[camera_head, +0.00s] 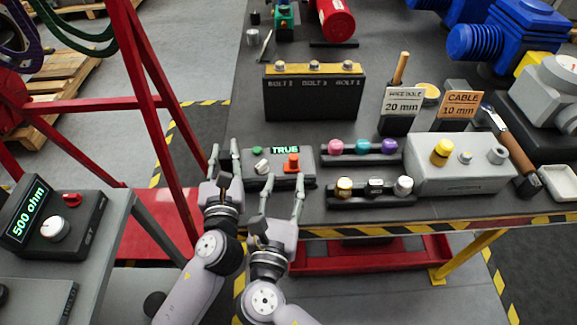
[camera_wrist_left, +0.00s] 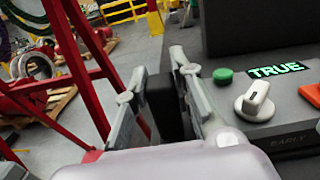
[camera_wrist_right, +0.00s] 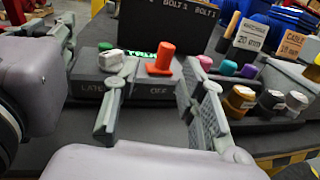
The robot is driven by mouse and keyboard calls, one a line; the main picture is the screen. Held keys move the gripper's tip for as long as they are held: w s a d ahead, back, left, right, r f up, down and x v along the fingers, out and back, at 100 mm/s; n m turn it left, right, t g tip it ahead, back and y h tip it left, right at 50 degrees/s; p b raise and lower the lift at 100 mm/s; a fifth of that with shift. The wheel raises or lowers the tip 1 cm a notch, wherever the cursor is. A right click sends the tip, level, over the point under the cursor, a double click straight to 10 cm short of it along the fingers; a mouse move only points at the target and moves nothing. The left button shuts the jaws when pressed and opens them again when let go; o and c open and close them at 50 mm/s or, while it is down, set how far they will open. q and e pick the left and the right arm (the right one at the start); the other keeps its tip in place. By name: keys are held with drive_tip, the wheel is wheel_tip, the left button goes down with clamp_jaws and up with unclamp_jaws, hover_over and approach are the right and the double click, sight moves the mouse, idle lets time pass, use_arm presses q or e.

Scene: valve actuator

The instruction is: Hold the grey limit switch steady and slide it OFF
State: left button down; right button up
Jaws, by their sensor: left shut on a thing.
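The grey limit switch box (camera_head: 262,179) sits near the table's front edge. It bears a green button (camera_wrist_left: 222,76), a white knob (camera_wrist_left: 255,101), a lit TRUE display (camera_head: 285,150) and an orange slider (camera_head: 292,163). It also shows in the right wrist view (camera_wrist_right: 93,82). My left gripper (camera_head: 224,156) is at the box's left end, shut on a dark end part (camera_wrist_left: 163,106) between its fingers. My right gripper (camera_head: 282,197) is open and empty in front of the box. In the right wrist view its fingers frame the orange slider (camera_wrist_right: 160,59), apart from it.
Right of the box are a rack of coloured knobs (camera_head: 365,160), a second rack (camera_head: 372,202) and a grey panel (camera_head: 462,176). A black bolt box (camera_head: 312,98) stands behind. A red frame (camera_head: 137,75) and a 500 ohm meter (camera_head: 60,230) are at left.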

drive_tip(key=s, duration=0.2)
drive_tip(key=s+a, duration=0.1)
drive_tip(key=s, duration=0.1)
drive_tip(key=shift+d, duration=0.1)
use_arm(q)
drive_tip(key=c, duration=1.3)
unclamp_jaws()
